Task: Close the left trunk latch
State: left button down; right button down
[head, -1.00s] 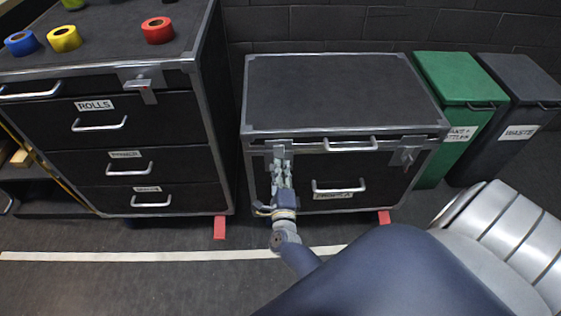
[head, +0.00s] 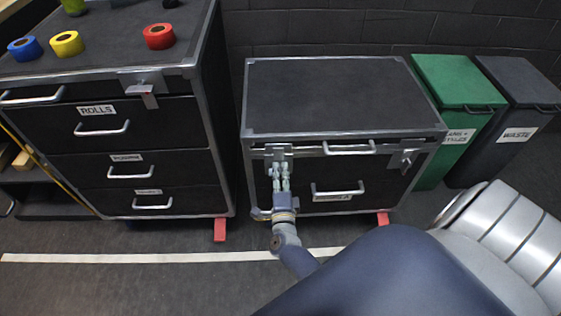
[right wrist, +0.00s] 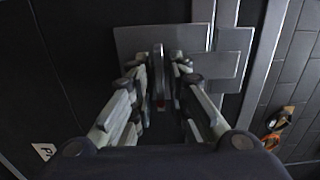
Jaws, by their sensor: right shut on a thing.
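The black trunk (head: 330,95) with metal edges stands on the floor with its lid down. Its left latch (head: 278,150) is a grey metal plate on the upper left of the front. My right gripper (head: 280,168) reaches up to this latch from below and is shut on it. In the right wrist view the fingers (right wrist: 160,75) flank a narrow latch lever (right wrist: 158,62) in front of the latch plate (right wrist: 205,62). The fingers partly hide the lower part of the latch. The right latch (head: 402,160) shows at the trunk's right front. My left gripper is not in view.
A taller drawer cabinet (head: 110,140) with coloured tape rolls on top stands to the left. A green bin (head: 455,95) and a dark waste bin (head: 520,95) stand to the right. Trunk handles (head: 348,149) project from the front. Floor is clear between cabinet and trunk.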

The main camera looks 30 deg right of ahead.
jog(key=c, duration=1.8)
grip_release()
jog(key=shift+o, duration=0.2)
jog(key=shift+s+a, duration=0.1)
jog(key=v, duration=0.7)
jog(key=shift+s, duration=0.15)
